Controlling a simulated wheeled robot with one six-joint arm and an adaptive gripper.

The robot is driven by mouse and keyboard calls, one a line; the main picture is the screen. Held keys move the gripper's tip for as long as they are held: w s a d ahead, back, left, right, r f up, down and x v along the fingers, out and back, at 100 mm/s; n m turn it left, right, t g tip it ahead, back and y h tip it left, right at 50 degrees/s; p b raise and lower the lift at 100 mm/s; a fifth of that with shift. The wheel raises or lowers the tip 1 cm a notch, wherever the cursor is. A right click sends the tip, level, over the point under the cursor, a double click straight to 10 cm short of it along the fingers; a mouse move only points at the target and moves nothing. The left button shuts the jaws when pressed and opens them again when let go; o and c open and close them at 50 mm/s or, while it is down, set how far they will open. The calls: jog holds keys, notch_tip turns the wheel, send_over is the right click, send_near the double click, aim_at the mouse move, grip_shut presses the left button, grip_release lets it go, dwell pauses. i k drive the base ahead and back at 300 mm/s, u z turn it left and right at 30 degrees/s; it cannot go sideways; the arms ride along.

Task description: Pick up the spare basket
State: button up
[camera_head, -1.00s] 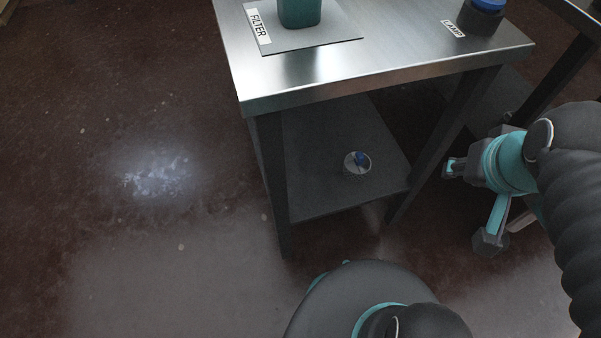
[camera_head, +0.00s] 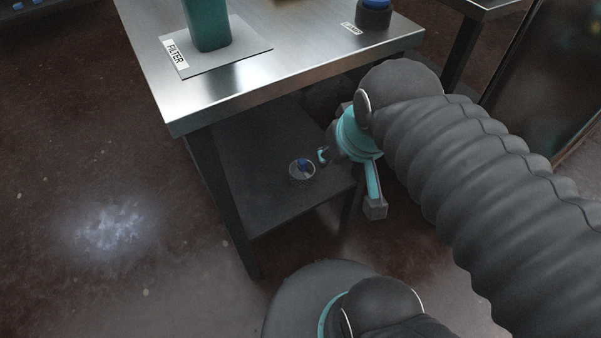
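I cannot tell whether the near finger touches the basket.
The steel tabletop (camera_head: 290,62) overhangs the shelf, with a table leg (camera_head: 222,205) at the front left. On top stand a green container (camera_head: 207,25) on a plate labelled FILTER and a dark, blue-topped item (camera_head: 373,14). Open floor (camera_head: 90,180) lies left.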

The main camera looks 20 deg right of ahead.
aim_at(302, 171)
jog(key=z, duration=1.15)
jog(key=k, duration=1.1)
jog(key=u, duration=1.6)
jog(key=i, duration=0.5)
jog(key=z, duration=0.05)
